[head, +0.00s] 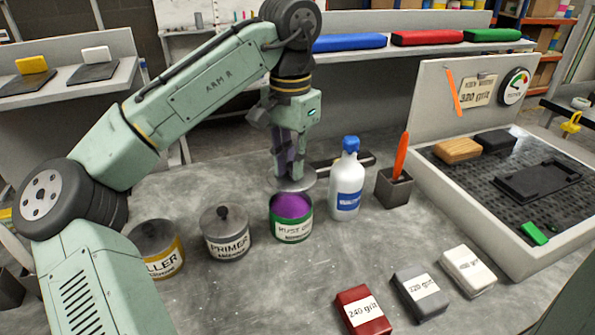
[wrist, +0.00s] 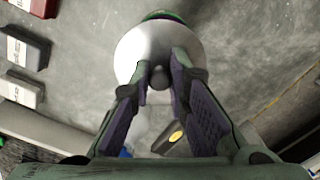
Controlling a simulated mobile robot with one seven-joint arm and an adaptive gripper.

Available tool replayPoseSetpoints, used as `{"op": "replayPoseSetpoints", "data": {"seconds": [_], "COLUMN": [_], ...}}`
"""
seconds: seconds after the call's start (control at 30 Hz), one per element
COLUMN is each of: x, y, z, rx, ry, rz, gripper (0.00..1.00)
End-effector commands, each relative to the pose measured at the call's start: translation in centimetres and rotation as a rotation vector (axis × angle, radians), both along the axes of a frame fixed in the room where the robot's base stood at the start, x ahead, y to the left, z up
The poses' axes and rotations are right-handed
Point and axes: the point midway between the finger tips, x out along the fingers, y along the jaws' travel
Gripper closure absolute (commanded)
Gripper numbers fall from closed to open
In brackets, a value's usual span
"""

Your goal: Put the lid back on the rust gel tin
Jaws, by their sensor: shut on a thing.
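The rust gel tin (head: 291,231) stands open on the bench, green with a white label and purple gel showing at its top. My gripper (head: 289,172) is shut on the knob of a pale grey lid (head: 298,185). The lid appears just above and behind the tin's opening in the head view, apart from the rim. In the wrist view the round lid (wrist: 133,50) lies beyond my fingertips (wrist: 160,68), its knob between them. It hides most of the tin; only a green edge (wrist: 165,15) shows past it.
A grey primer tin (head: 227,243) and a yellow filler tin (head: 160,255) stand left, both lidded. A holder (head: 394,190) with an orange tool is further right. Sanding blocks (head: 363,310) lie in front.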

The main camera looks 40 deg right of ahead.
Motion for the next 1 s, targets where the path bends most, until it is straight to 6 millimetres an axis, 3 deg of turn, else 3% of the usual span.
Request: {"op": "replayPoseSetpoints", "data": {"seconds": [0.37, 1.0], "x": [0.2, 0.2], "y": [0.0, 0.0], "z": [-0.9, -6.0], "rx": [0.000, -0.001], "ry": [0.000, 0.002], "rz": [-0.003, -0.004], "gripper": [1.00, 1.00]}}
